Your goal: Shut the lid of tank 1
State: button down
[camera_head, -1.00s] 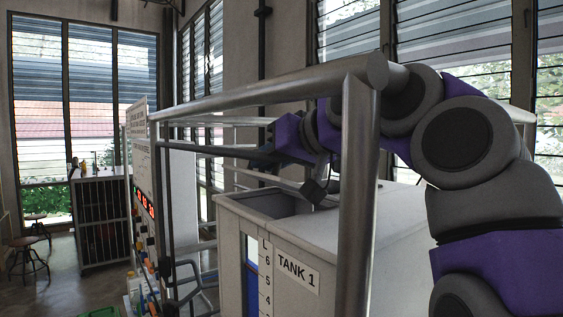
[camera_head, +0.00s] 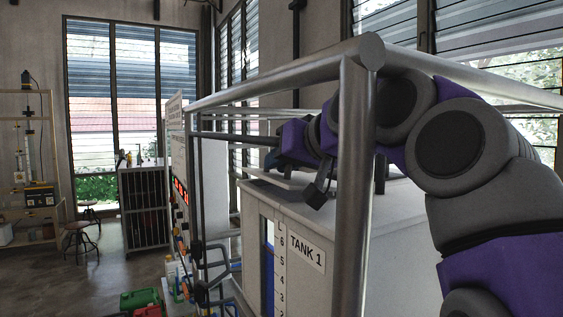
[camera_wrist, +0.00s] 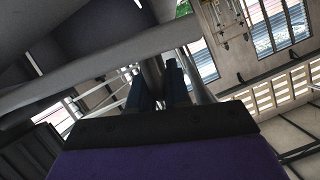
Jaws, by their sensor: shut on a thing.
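Tank 1 (camera_head: 305,253) is a pale box with a level scale and a "TANK 1" label, standing behind a metal rail frame. The handle itself is mostly hidden. In the wrist view, my gripper's dark fingers (camera_wrist: 160,90) stand close together with a grey bar between them.
The metal frame's corner post (camera_head: 355,190) and top rail (camera_head: 270,85) stand close in front of my arm. A panel with red displays (camera_head: 181,190) is to the left. Coloured containers (camera_head: 142,301) lie on the floor. A dark shelf cabinet (camera_head: 145,205) stands farther back.

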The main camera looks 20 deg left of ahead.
jog(key=c, duration=1.2)
grip_release()
jog(key=shift+o, duration=0.2)
jog(key=shift+d, duration=0.1)
jog(key=v, duration=1.7)
